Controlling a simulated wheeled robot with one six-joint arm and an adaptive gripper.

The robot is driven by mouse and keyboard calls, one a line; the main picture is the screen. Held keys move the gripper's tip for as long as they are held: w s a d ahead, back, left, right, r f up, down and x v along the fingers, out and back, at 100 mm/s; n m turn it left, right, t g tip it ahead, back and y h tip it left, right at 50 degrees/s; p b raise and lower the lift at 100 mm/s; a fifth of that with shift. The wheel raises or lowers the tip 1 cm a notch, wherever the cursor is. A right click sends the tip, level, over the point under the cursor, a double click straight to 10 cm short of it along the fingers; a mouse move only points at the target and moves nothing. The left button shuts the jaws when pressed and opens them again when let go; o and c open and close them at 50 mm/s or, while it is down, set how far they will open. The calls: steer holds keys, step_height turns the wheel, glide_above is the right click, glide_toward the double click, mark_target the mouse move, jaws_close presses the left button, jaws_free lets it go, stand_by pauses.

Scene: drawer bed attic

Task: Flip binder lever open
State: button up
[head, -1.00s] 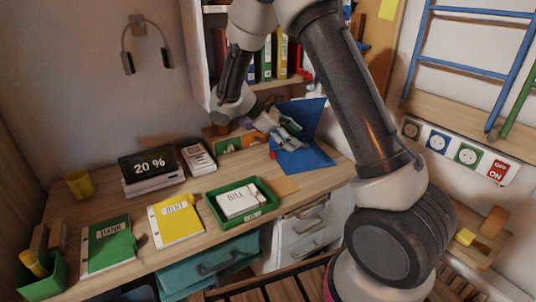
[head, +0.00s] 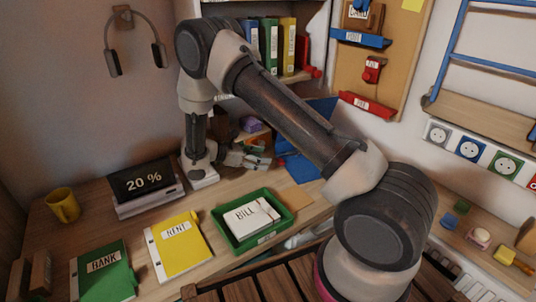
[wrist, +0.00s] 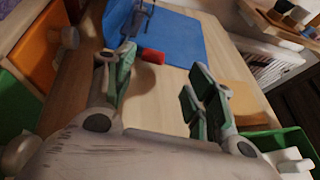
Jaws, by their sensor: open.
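The blue binder lies open on the desk; its standing cover shows behind my arm in the head view, with a flat part (head: 300,168) below it. In the wrist view the flat blue part (wrist: 182,42) is at the top, with thin metal parts (wrist: 127,45) at its left. A small red piece (wrist: 152,56) sits at its near edge; I cannot tell whether it is the lever's tip. My gripper (head: 258,160) is left of the binder. In the wrist view my gripper (wrist: 163,85) is open and empty, its green-padded fingers apart, short of the red piece.
A green tray (head: 222,232) with a BILL stack stands in front. Bare desk shows between gripper and binder.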

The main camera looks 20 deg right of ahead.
mark_target(280, 160)
steer(key=shift+w+a+f, duration=0.1)
steer(key=shift+w+f, duration=0.05)
steer(key=shift+w, duration=0.25)
steer(key=shift+w+d+f, duration=0.1)
steer(key=shift+d+f, duration=0.05)
steer(key=shift+d, duration=0.1)
steer(key=shift+x, duration=3.55)
jaws_close()
